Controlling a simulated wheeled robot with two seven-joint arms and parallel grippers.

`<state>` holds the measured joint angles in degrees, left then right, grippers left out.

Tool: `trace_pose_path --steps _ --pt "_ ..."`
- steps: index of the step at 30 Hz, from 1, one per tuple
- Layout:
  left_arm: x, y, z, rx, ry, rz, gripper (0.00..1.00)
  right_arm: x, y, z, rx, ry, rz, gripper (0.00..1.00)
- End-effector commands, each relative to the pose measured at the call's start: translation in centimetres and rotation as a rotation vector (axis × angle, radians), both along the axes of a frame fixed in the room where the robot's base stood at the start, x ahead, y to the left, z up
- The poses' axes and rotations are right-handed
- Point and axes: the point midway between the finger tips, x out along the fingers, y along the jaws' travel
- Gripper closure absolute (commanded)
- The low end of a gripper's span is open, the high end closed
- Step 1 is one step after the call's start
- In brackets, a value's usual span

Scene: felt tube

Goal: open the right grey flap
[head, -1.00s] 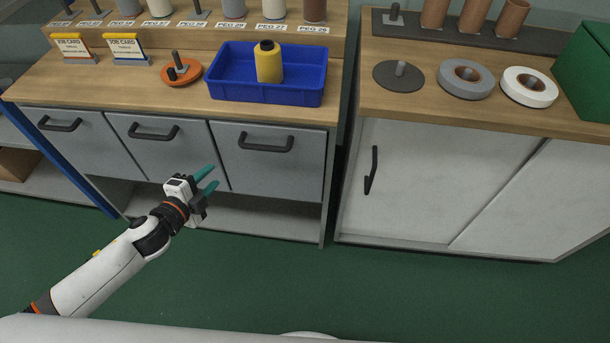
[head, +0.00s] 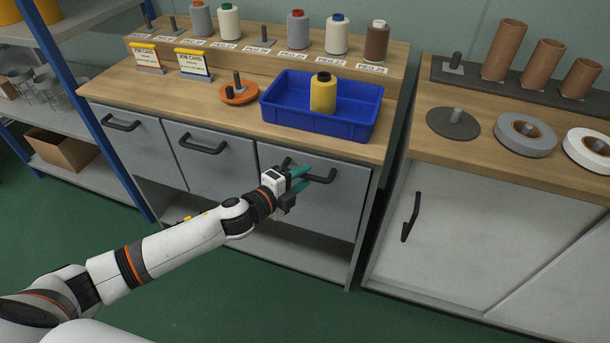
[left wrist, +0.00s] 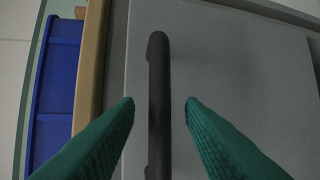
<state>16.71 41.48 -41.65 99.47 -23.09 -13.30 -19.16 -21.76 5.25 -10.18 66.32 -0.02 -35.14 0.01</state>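The right grey flap (head: 338,210) is closed on the bench front, below the blue tray. Its dark bar handle (head: 322,179) runs across its upper part. My left gripper (head: 304,178) is at this handle and covers part of it in the head view. In the left wrist view the handle (left wrist: 160,90) stands upright in the picture, between the two spread teal fingers, with a gap on each side. The left gripper is open and holds nothing; how deep the handle sits between the fingers is hard to tell. My right gripper is not in view.
Two more grey flaps, the middle one (head: 215,160) and the left one (head: 130,128), are closed. The blue tray (head: 350,128) with a yellow spool (head: 323,93) stands above. A white cabinet (head: 460,230) is to the right. An open shelf space lies below the flaps.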

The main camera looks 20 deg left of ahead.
Motion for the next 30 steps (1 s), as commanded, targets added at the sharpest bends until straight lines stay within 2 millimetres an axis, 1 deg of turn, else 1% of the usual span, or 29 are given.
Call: trace_pose_path --steps 1,4,14,15,17,21,30 --pt "0.6 -0.3 -0.1 0.0 -0.001 0.0 0.64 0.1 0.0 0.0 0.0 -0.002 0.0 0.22" --pt "1.2 -0.6 -0.2 0.0 -0.001 0.0 0.64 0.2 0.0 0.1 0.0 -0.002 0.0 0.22" --pt "1.6 -0.7 -0.3 0.0 0.001 0.0 0.64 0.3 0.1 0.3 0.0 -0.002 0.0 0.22" --pt "1.6 -0.7 -0.3 0.0 0.001 0.0 0.68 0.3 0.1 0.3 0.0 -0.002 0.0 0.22" --pt "1.6 -0.7 -0.3 0.0 0.001 0.0 0.77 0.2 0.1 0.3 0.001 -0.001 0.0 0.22" --pt "1.5 -0.7 -0.3 0.0 0.001 0.0 1.0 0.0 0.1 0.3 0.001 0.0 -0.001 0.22" --pt "1.5 -0.7 -0.4 0.0 0.0 0.0 1.0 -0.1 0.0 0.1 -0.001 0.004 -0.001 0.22"
